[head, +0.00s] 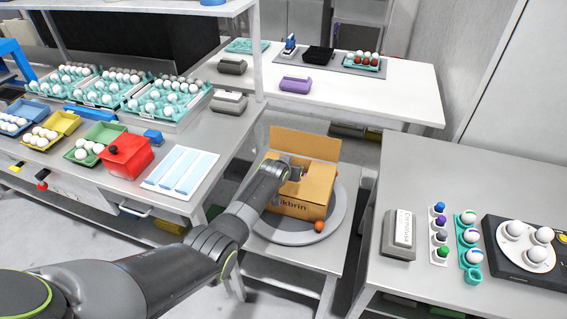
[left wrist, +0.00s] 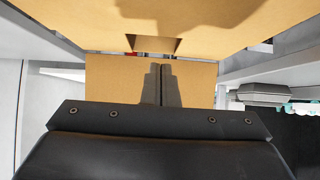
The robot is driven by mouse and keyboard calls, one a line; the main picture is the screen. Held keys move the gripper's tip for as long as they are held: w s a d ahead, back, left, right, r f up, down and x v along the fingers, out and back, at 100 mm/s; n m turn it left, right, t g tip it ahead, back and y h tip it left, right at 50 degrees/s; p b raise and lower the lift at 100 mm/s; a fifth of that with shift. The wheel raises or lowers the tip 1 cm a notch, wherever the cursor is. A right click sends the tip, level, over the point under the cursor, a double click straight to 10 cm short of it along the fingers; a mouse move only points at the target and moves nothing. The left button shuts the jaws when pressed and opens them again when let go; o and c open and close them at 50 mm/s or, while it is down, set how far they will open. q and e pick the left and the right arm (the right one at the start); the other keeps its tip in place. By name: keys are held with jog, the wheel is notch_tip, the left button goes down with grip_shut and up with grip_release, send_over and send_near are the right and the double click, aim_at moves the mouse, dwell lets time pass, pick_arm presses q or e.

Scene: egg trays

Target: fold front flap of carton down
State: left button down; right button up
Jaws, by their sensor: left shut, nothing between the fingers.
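The brown carton (head: 300,209) stands on a round grey turntable with printing on its front. A large flap (head: 308,143) stands up at its back, and the top looks at least partly open. My left arm reaches over the carton's left front, and the left gripper (head: 292,172) is at the carton's top. In the left wrist view the shut, empty fingers (left wrist: 162,84) lie over a cardboard panel (left wrist: 112,78). Another cardboard face with a rectangular cutout (left wrist: 200,14) spans the top. My arm hides the carton's left part; the front flap's angle cannot be told. My right gripper is not in view.
The turntable (head: 275,238) sits on a small grey table, with an orange-brown ball (head: 319,226) at the carton's front right. Left, a bench holds egg trays (head: 105,103) and a red box (head: 130,157). Right, a table holds a grey carton (head: 398,240) and a black device (head: 502,263).

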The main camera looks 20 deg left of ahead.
aim_at(287, 185)
pick_arm(q)
jog(key=shift+s+r, duration=0.35)
jog(key=shift+r, duration=0.2)
jog(key=shift+v, duration=0.9)
jog(key=shift+s+r, duration=0.45)
jog(key=shift+r, duration=0.1)
jog(key=v, duration=0.6)
jog(key=shift+w+r, duration=0.2)
jog(key=shift+r, duration=0.05)
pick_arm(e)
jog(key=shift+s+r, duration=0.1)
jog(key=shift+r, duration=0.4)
pick_arm(q)
jog(key=shift+f, duration=0.1)
